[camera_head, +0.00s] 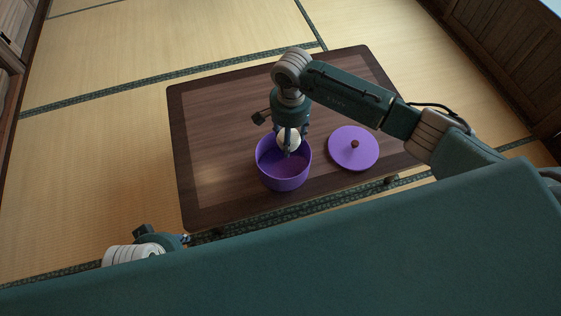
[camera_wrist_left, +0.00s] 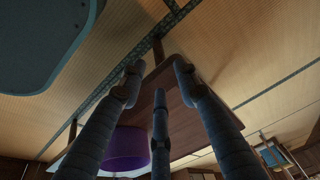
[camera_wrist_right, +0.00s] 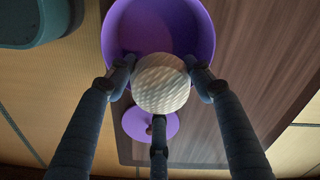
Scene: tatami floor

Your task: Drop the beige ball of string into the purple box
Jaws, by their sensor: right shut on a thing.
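The purple box (camera_head: 283,183) is an open round bowl on the low table, and it also shows in the right wrist view (camera_wrist_right: 203,30). The beige ball of string (camera_wrist_right: 161,83) is pale and textured; in the head view (camera_head: 289,139) it is partly covered by fingers. My right gripper (camera_head: 289,146) is shut on the ball, over the far part of the box opening. In the right wrist view its fingers (camera_wrist_right: 160,90) are around the ball. My left gripper (camera_wrist_left: 160,85) has its fingers spread with nothing between them, low by the table's near left corner.
A round purple lid (camera_head: 353,144) with a brown knob lies on the dark wooden table (camera_head: 215,130), right of the box. The table's left part is bare. Tatami floor (camera_head: 100,160) surrounds the table.

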